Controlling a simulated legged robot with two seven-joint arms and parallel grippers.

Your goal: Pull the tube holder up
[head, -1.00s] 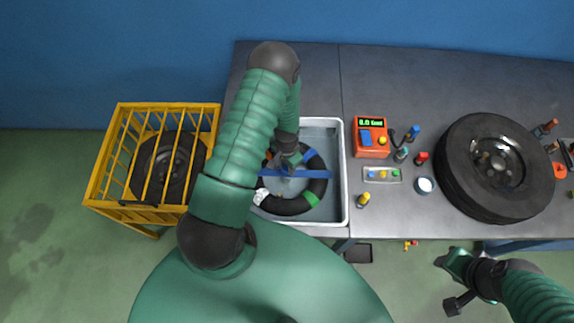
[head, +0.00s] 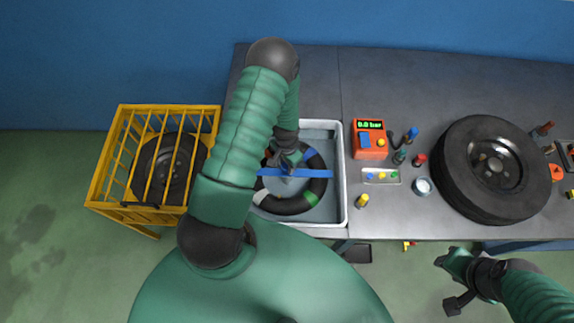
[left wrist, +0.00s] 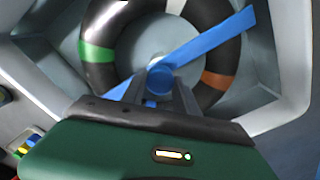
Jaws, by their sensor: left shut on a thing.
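The tube holder shows as a blue bar (head: 313,173) across a black inner tube (head: 292,206) with coloured bands, over a white-rimmed basin (head: 344,200). In the left wrist view the blue bar (left wrist: 222,36) crosses the tube (left wrist: 110,70), with a round blue knob (left wrist: 160,78) at its middle. My left gripper (left wrist: 160,92) is shut on this knob; in the head view the left gripper (head: 290,162) is partly hidden by my arm. My right gripper (head: 449,282) is low at the right, off the bench, with its fingers apart and nothing between them.
A wheel with tyre (head: 494,168) lies on the grey bench (head: 400,85) at right. An orange gauge (head: 370,139) reading 0.0 bar and several small bottles stand beside the basin. A yellow cage (head: 112,150) with another wheel is at left.

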